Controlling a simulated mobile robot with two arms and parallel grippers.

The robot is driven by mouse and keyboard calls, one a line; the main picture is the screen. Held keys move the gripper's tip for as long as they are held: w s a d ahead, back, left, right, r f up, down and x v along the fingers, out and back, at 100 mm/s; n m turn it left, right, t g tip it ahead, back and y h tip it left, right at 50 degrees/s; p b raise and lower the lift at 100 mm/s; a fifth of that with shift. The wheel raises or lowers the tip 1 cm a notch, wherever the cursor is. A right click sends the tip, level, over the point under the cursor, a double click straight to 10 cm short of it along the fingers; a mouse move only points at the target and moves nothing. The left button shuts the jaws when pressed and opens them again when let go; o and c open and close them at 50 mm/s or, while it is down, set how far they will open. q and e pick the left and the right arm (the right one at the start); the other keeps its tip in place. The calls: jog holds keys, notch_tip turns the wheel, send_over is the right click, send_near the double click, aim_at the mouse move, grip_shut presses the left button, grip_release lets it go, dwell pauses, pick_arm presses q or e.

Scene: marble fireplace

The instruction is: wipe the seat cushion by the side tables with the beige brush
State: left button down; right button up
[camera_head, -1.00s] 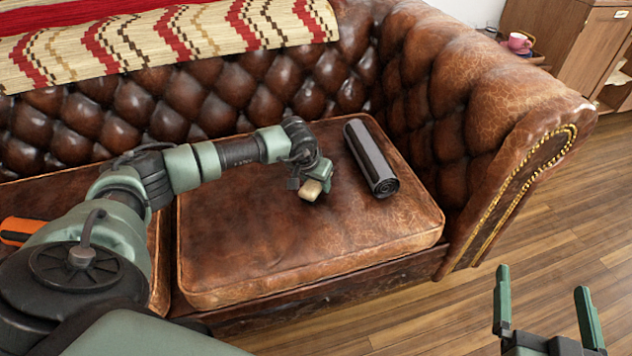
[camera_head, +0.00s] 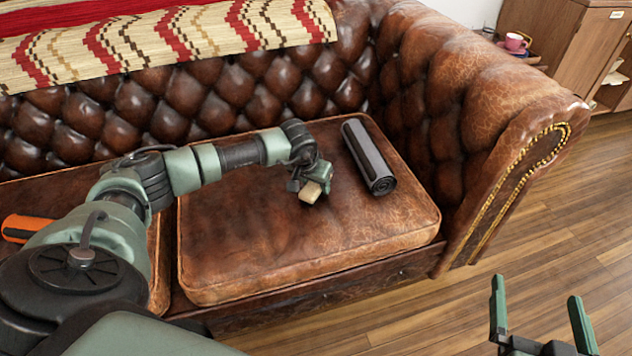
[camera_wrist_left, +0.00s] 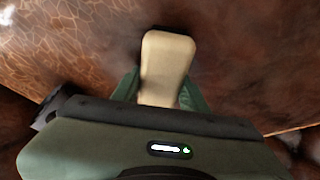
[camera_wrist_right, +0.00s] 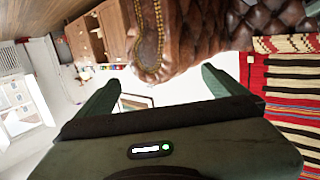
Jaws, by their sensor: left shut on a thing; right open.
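The brown leather seat cushion (camera_head: 290,255) fills the middle of the head view, at the right end of the sofa. The beige brush (camera_head: 310,192) is held low over the cushion by my left gripper (camera_head: 311,186). In the left wrist view the brush (camera_wrist_left: 167,62) sticks out between the fingers, with leather behind it. I cannot tell whether the brush touches the cushion; its underside is hidden. My right gripper (camera_head: 540,320) is open and empty over the wood floor, in front of the sofa arm.
A dark rolled item (camera_head: 369,157) lies on the cushion, right of the brush. The tufted sofa arm (camera_head: 490,110) rises on the right. An orange and black object (camera_head: 18,228) lies on the left. A pink cup (camera_head: 515,42) stands at the back right near a wooden cabinet (camera_head: 590,40).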

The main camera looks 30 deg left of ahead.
pick_arm(q)
jog(key=shift+a+r, duration=0.1)
jog(key=shift+r, duration=0.7)
jog(key=shift+r+p, duration=0.45)
jog(key=shift+p, duration=0.05)
jog(key=shift+r+p, duration=0.35)
jog(key=shift+r, duration=0.2)
jog(key=shift+r+p, duration=0.35)
jog(key=shift+r, duration=0.15)
jog(key=shift+r+p, duration=0.3)
jog(key=shift+r, duration=0.05)
jog(key=shift+r+p, duration=0.3)
jog(key=shift+r, duration=0.15)
jog(key=shift+r+p, duration=0.35)
jog(key=shift+r, duration=0.15)
jog(key=shift+r+p, duration=0.3)
jog(key=shift+r, duration=0.15)
pick_arm(e)
jog(key=s+d+f+g+h, duration=0.1)
jog(key=s+d+f+g, duration=0.1)
jog(key=s+f+g, duration=0.4)
jog(key=s+d+f+m+g+h, duration=0.1)
jog(key=s+f+g, duration=0.5)
jog(key=s, duration=0.6)
jog(key=shift+s+d+f+g+h, duration=0.2)
jog(key=shift+d+f+g+h, duration=0.2)
jog(key=shift+d+f+h, duration=0.65)
jog(key=shift+d+f+y, duration=0.2)
jog(key=shift+y, duration=0.05)
